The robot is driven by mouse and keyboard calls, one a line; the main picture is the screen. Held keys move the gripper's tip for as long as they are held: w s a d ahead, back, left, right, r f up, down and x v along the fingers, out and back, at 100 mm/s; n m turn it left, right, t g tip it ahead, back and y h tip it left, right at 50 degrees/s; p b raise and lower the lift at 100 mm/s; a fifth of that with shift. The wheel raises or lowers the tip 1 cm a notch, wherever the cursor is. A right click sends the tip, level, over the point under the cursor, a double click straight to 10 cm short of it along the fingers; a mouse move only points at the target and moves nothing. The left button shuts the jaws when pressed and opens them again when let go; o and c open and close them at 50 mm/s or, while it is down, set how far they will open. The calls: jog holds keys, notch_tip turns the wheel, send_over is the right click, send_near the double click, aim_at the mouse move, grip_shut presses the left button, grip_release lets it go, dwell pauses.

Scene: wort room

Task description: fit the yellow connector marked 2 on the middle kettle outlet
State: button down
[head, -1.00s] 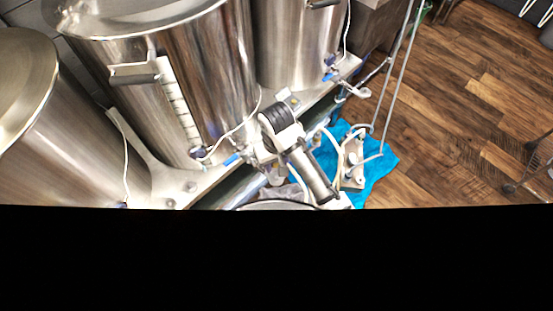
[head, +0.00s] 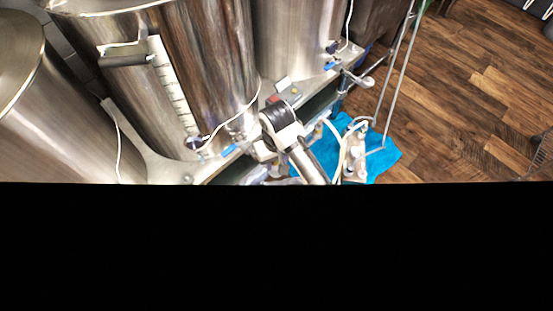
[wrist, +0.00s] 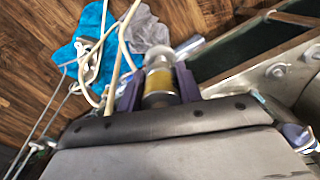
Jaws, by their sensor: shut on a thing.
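In the wrist view, my gripper (wrist: 159,80) is shut on a metal connector with a yellow band (wrist: 160,84). The connector sits between the two purple fingers and points away from the wrist; no number 2 can be read on it. In the head view, the middle kettle (head: 215,75) is a tall steel vessel with a sight gauge. Its outlet area, with a blue-handled valve (head: 230,150), is low on its front, just left of my arm's wrist. My wrist hides part of this area, and I cannot tell the connector from it in the head view.
Other kettles stand at the left (head: 60,120) and behind right (head: 290,40), on a metal stand. A blue cloth (head: 383,160) with pale hoses lies on the wooden floor (head: 470,100). Thin metal rods (head: 398,75) rise beside it. The floor at right is mostly clear.

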jog(key=shift+s+d, duration=0.1)
jog(key=shift+s, duration=0.05)
jog(key=shift+f+b, duration=1.35)
jog(key=shift+b, duration=0.25)
jog(key=c, duration=0.9)
grip_release()
notch_tip(320, 180, up, 14)
jog(key=p, duration=0.3)
jog(key=shift+f, duration=0.1)
